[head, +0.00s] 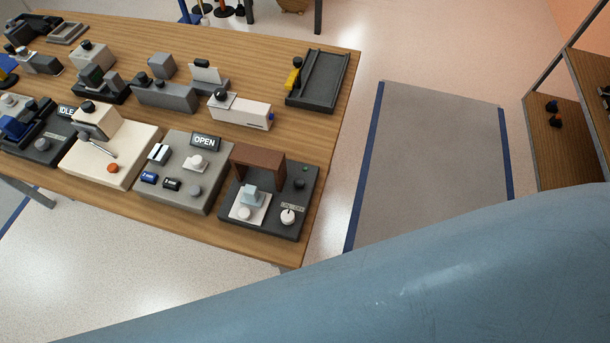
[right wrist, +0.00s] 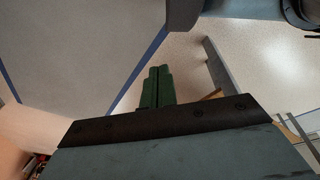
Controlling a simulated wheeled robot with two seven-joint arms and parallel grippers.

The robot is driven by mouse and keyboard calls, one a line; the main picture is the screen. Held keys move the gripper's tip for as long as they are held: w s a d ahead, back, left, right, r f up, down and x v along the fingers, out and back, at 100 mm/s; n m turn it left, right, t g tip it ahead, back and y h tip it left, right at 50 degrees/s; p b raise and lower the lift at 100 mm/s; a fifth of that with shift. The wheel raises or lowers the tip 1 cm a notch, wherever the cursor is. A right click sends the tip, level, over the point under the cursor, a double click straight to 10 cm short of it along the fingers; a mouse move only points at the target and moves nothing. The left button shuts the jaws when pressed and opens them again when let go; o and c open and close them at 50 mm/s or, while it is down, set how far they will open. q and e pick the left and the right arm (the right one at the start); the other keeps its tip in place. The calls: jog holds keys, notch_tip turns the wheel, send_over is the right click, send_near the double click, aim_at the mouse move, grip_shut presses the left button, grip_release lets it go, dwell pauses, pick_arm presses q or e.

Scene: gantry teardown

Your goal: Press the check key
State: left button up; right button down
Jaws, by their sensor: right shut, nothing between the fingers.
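Several devices with keys and knobs stand on the wooden table (head: 335,95) in the head view; I cannot tell which part is the check key. The front-right dark unit (head: 262,228) has a brown arch, a pale blue block, a white button (head: 244,213), a black knob (head: 299,184) and a white dial (head: 288,217) by a small unreadable label. Left of it is a grey unit (head: 180,203) with an OPEN sign. My right gripper (right wrist: 158,70) shows green fingers together, empty, pointing over floor, away from any device. My left gripper is not in view.
A cream unit (head: 127,174) and a dark unit with an IDLE sign (head: 67,112) stand further left. A dark tray (head: 322,80) lies at the back right. A grey floor mat (head: 430,150) with blue edges is clear. Shelves (head: 560,135) stand at right.

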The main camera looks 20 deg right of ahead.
jog(key=w+d+r+n+t+y, duration=0.1)
jog(key=w+r+t, duration=0.1)
jog(key=w+r, duration=0.55)
jog(key=w+d+r+t, duration=0.1)
jog(key=w+r, duration=0.4)
jog(key=w, duration=0.6)
jog(key=w+d+r+n+t+y, duration=0.1)
jog(key=w+r+t, duration=0.1)
jog(key=w+r, duration=0.55)
jog(key=w+a+r+n+y, duration=0.1)
jog(key=w+a+r+n, duration=0.2)
jog(key=r, duration=0.4)
jog(key=w+a+r+y, duration=0.2)
jog(key=w+a+r, duration=0.15)
jog(key=r, duration=0.35)
jog(key=s+a+r+n+g+y, duration=0.2)
jog(key=s+a+r+n, duration=0.1)
jog(key=s+a+r, duration=0.3)
notch_tip(320, 180, up, 4)
jog(key=shift+s+a+r+n, duration=0.1)
jog(key=shift+s+a+n, duration=0.25)
jog(key=shift+s, duration=0.75)
